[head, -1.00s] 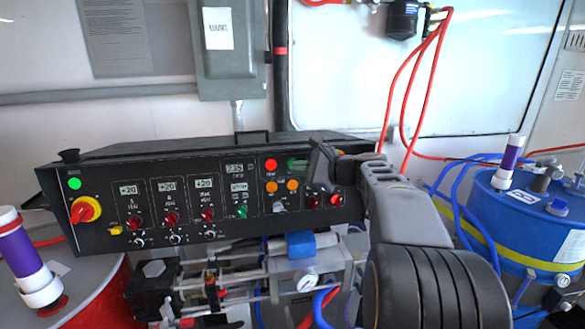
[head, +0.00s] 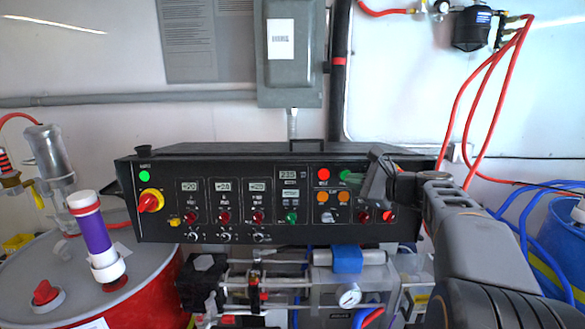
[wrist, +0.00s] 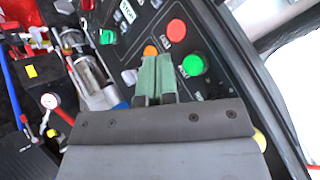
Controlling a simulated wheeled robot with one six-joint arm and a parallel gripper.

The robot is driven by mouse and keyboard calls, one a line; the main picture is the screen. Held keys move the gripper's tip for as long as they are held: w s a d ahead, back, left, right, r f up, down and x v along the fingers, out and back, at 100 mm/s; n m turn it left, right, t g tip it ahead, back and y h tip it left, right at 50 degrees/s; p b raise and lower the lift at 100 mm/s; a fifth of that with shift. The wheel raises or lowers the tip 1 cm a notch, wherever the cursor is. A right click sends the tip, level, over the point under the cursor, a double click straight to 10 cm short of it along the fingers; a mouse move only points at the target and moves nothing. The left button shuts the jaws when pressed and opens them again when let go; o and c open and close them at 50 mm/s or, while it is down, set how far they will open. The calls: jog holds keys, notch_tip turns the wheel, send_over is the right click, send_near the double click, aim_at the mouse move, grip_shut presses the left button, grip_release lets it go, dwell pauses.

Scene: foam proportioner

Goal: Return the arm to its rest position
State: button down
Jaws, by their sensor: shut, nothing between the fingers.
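My gripper (wrist: 155,78) is shut and empty in the wrist view, its two green-faced fingers side by side. The fingers overlap the control panel in that view, near an orange button (wrist: 150,51), a red button (wrist: 176,30) and a green button (wrist: 193,65). Whether they touch the panel I cannot tell. In the head view my arm reaches in from the lower right, and my gripper (head: 376,182) is in front of the right part of the black control panel (head: 215,167). It hides some of the controls there.
A red drum with a grey lid (head: 60,275) and a purple-and-white cylinder (head: 97,238) stand at left. Blue drums (head: 560,245) and hoses are at right. Pump parts and a gauge (head: 349,297) sit below the panel. A grey wall box (head: 290,60) is behind.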

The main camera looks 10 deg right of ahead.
jog(key=s+a+f+n+g+h, duration=0.1)
jog(key=s+f+n+g+h, duration=0.2)
jog(key=f, duration=0.4)
jog(key=s+a+f+n+g+h, duration=0.1)
jog(key=s+f+n+g, duration=0.25)
jog(key=f, duration=0.35)
jog(key=s+a+f+n+g+h, duration=0.1)
jog(key=s+a+f+n+h, duration=0.1)
jog(key=s+n, duration=0.5)
jog(key=s+a+f+n+g+h, duration=0.1)
jog(key=s+a+f+n+h, duration=0.2)
jog(key=s+a+f+n, duration=0.2)
jog(key=s+a+n, duration=0.2)
jog(key=shift+s+f+g, duration=0.2)
jog(key=shift+s+g, duration=0.15)
jog(key=shift+s, duration=0.05)
jog(key=shift+d, duration=0.1)
